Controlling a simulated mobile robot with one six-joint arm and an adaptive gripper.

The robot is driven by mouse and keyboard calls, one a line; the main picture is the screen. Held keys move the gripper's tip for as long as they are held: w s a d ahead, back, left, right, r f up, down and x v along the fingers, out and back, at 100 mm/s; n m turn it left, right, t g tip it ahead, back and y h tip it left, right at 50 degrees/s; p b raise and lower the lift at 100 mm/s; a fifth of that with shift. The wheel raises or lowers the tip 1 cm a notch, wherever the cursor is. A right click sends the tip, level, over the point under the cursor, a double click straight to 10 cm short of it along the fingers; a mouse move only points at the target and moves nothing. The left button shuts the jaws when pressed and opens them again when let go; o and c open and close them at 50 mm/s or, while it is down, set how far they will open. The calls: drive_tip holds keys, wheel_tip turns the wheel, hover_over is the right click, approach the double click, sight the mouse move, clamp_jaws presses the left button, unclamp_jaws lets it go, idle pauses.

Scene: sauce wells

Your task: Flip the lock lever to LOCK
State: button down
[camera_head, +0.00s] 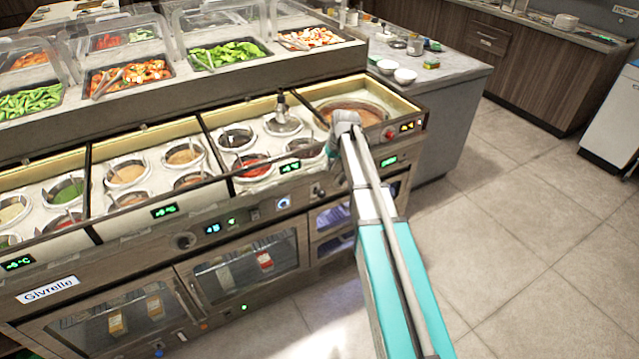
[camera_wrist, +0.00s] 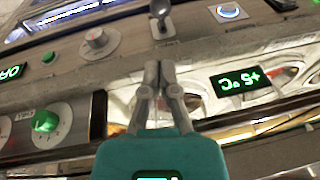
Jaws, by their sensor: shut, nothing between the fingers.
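The likely lock lever (camera_wrist: 160,10) is a small dark grey handle on a pale plate, at the top middle of the wrist view, on the counter's front panel. The picture's top edge cuts it off, and no LOCK lettering is readable. My gripper (camera_wrist: 158,70) is shut and empty. Its fingertips point at the panel just below the lever's plate in the wrist view, and a gap shows between them and the handle. In the head view the lever (camera_head: 316,189) is small on the panel, close to my gripper, whose fingers are hard to make out there.
A grey knob (camera_wrist: 95,38) and a blue-lit button (camera_wrist: 228,10) flank the lever on the panel. A green temperature display (camera_wrist: 248,83) and a green knob (camera_wrist: 45,120) are nearby. Sauce wells (camera_head: 255,165) lie behind the panel. The floor (camera_head: 520,240) at right is clear.

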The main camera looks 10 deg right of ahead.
sight(319, 193)
drive_tip(key=shift+a+f, duration=0.1)
drive_tip(key=shift+f, duration=0.1)
drive_tip(key=b+x, duration=0.9)
drive_tip(key=shift+a+f, duration=0.1)
drive_tip(key=shift+f, duration=0.1)
drive_tip(key=shift+b, duration=0.3)
idle(0.4)
